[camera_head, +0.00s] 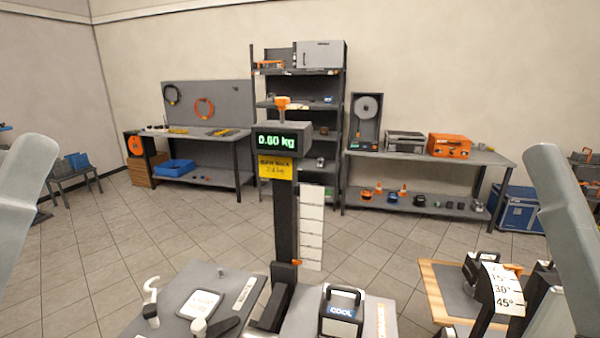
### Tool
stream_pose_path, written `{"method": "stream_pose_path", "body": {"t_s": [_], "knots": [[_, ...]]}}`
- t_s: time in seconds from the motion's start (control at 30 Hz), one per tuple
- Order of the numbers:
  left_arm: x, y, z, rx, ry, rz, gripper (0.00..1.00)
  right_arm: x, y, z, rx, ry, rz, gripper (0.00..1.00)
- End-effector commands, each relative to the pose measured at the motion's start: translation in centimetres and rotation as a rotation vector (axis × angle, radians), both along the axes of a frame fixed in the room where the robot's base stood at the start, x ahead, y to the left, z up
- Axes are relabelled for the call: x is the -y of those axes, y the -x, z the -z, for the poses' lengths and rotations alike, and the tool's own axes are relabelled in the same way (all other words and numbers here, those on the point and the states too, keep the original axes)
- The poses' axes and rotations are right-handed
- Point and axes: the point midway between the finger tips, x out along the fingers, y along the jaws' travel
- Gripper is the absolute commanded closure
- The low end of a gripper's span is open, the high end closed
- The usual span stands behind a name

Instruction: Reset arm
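Grey links of my two arms stand at the left and right edges of the head view. Neither gripper shows in the frame, so their state and anything in them are hidden. A black box with a handle, marked COOL (341,312), stands on a light surface at the post's foot, at the bottom middle.
A grey panel (238,284) with a white-faced plate (199,304) and white-ended handles lies at bottom left. A wooden-edged bench (428,277) with an angle-marked part (504,289) is at bottom right. Workbenches and a shelf rack (332,150) line the back wall. Tiled floor lies between.

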Motion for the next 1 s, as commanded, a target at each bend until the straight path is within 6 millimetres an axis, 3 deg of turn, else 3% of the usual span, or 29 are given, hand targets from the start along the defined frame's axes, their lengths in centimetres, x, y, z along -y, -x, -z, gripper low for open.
{"method": "stream_pose_path", "body": {"t_s": [0.1, 0.13, 0.37, 0.7, 0.8, 0.9, 1.0], "knots": [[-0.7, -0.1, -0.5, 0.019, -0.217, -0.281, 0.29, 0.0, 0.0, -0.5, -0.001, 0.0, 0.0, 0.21], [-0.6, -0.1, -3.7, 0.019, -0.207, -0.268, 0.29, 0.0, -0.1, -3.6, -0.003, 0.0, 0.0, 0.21], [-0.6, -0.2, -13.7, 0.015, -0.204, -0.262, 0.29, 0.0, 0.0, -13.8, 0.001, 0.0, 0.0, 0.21], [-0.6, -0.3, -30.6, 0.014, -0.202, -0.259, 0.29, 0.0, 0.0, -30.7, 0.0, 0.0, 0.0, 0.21], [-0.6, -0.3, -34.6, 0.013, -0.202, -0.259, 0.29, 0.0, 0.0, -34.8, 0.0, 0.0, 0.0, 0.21], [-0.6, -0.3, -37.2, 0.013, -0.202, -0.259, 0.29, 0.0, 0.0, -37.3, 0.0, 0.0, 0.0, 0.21], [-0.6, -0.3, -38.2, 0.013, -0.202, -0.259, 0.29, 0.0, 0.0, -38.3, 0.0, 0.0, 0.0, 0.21]]}}
